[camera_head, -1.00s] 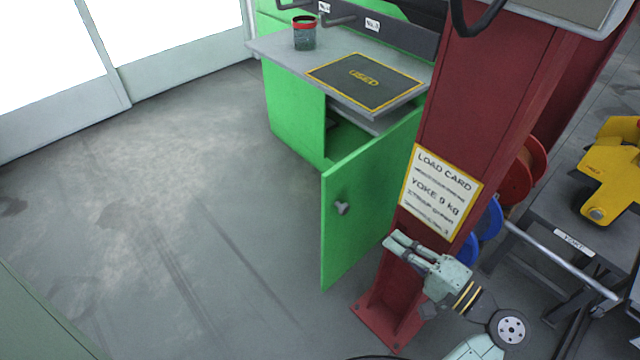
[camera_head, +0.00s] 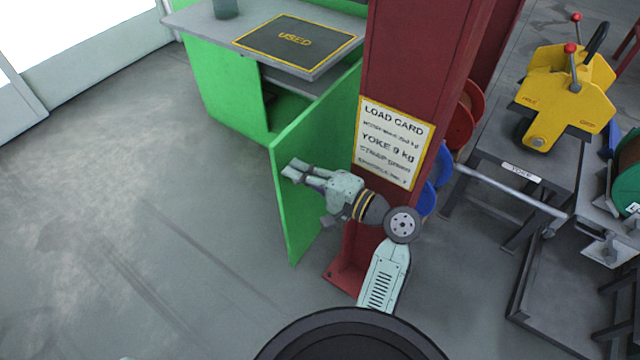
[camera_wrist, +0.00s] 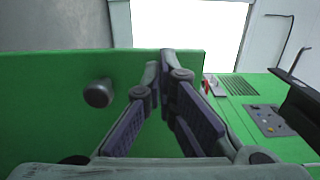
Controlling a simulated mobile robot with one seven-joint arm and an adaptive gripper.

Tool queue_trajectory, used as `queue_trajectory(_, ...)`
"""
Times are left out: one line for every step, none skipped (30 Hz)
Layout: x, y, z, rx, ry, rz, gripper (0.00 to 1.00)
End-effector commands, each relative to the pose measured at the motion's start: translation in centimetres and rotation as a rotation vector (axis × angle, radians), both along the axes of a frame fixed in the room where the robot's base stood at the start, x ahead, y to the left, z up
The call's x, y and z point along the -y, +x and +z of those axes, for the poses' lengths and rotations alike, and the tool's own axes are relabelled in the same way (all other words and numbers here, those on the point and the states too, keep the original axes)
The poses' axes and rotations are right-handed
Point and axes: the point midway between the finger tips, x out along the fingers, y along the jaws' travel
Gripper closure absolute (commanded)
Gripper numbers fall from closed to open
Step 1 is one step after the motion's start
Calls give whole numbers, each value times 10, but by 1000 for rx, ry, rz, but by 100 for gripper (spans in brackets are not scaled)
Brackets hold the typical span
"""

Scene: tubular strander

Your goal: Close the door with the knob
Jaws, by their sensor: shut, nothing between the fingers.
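The green door (camera_head: 300,215) stands wide open from the green cabinet (camera_head: 225,95), swung toward me. In the head view my gripper (camera_head: 290,171) is in front of the door's upper part and covers the knob. In the wrist view the grey round knob (camera_wrist: 98,93) sticks out from the door (camera_wrist: 50,110), left of my gripper (camera_wrist: 166,62). My gripper's fingertips are together and empty, near the door's top edge. I cannot tell whether they touch the door.
A red column (camera_head: 415,90) with a load card (camera_head: 393,143) stands close right of the door and my arm. A grey worktop with a "USED" mat (camera_head: 296,42) tops the cabinet. A yellow yoke (camera_head: 560,95) rests on a stand at right. The floor at left is clear.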

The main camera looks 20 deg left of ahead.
Motion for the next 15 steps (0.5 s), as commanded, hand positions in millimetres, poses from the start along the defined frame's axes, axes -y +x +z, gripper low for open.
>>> queue_trajectory(-6,2,-1,1,1,2,100)
queue_trajectory(-10,3,-1,1,1,2,100)
queue_trajectory(-13,4,0,1,0,2,100)
queue_trajectory(-15,5,0,1,1,1,100)
queue_trajectory(-17,5,0,1,1,0,100)
queue_trajectory(-18,6,0,1,1,0,100)
queue_trajectory(-19,6,0,1,1,0,100)
queue_trajectory(-19,6,0,1,1,0,100)
queue_trajectory(-20,6,0,1,1,-1,100)
queue_trajectory(-20,6,0,1,1,-1,100)
queue_trajectory(-20,7,0,1,1,-1,100)
queue_trajectory(-20,6,0,1,1,-1,100)
queue_trajectory(-20,6,0,1,0,-1,100)
queue_trajectory(-20,6,0,0,0,-1,100)
queue_trajectory(-20,6,0,0,0,-1,100)
